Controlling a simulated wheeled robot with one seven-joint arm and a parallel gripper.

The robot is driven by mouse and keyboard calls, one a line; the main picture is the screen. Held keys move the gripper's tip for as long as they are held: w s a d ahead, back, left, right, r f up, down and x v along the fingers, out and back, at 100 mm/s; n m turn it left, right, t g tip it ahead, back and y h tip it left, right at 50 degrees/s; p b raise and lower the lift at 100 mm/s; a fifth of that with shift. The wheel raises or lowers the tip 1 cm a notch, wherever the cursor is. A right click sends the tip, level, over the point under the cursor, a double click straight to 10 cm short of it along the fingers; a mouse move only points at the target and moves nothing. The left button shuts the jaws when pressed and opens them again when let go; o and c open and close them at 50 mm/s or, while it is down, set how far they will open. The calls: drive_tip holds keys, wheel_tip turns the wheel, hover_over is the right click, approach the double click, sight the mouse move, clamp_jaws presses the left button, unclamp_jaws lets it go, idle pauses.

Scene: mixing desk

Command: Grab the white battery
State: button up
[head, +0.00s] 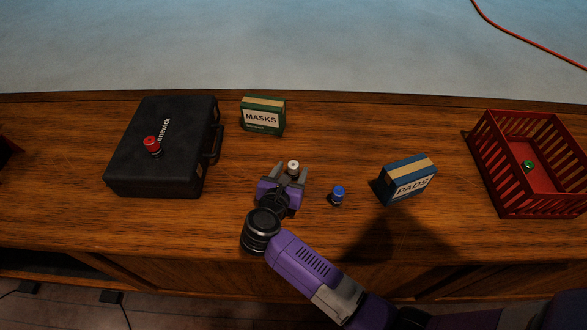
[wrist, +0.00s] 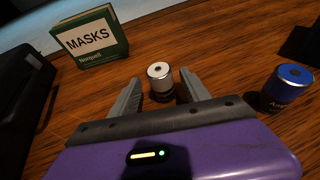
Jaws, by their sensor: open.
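The white battery (head: 293,167) stands upright on the wooden desk. In the wrist view the white battery (wrist: 160,80) is between the tips of my two grey fingers, with a gap on either side. My gripper (head: 291,172) is open; it also shows in the wrist view (wrist: 160,86). The lower part of the battery is partly hidden by my gripper in the head view.
A blue battery (head: 338,194) stands just right of my gripper. A green MASKS box (head: 263,117) stands behind, a blue PADS box (head: 408,181) to the right. A black case (head: 130,170) with a red battery (head: 152,144) is left. A red crate (head: 491,160) holding a green battery (head: 528,165) is far right.

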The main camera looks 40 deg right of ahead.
sight(296, 164)
drive_tip(key=shift+x, duration=2.2)
drive_tip(key=shift+s+d, duration=0.1)
drive_tip(key=shift+s, duration=0.05)
clamp_jaws()
